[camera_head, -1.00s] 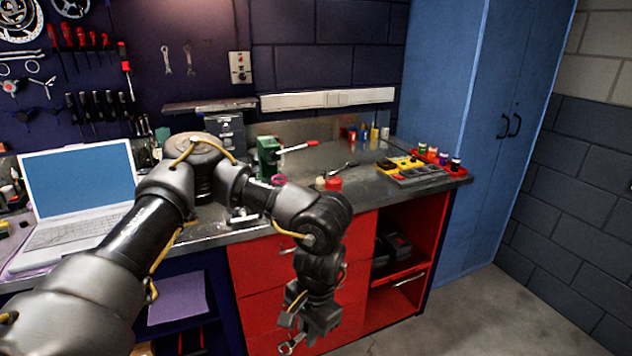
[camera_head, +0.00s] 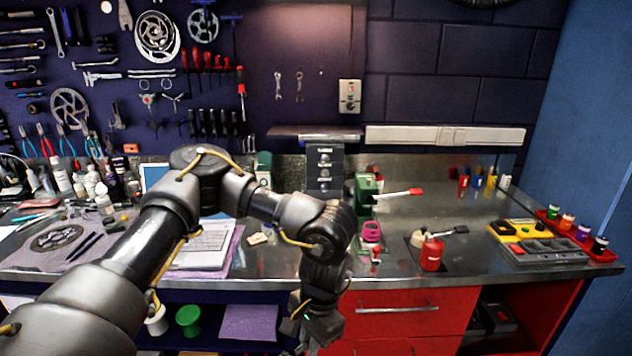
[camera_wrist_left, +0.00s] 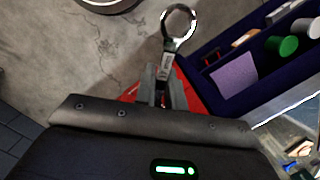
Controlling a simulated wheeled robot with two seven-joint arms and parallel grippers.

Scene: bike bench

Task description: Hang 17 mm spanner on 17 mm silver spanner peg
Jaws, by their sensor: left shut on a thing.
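My left gripper (camera_wrist_left: 163,88) is shut on a silver spanner (camera_wrist_left: 166,64) in the left wrist view. The spanner's ring end (camera_wrist_left: 178,24) sticks out past the fingertips; its other end is hidden between the fingers. In the head view my left gripper (camera_head: 320,328) hangs low in front of the bench drawers, and the spanner cannot be made out there. On the dark wall panel two silver spanners hang, one at the left (camera_head: 278,85) and one at the right (camera_head: 299,86). A small bare peg (camera_head: 320,72) shows to their right. Size marks are not readable. My right gripper is out of view.
A shelf (camera_head: 315,134) juts out under the panel. A wall socket (camera_head: 349,96) is right of the pegs.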

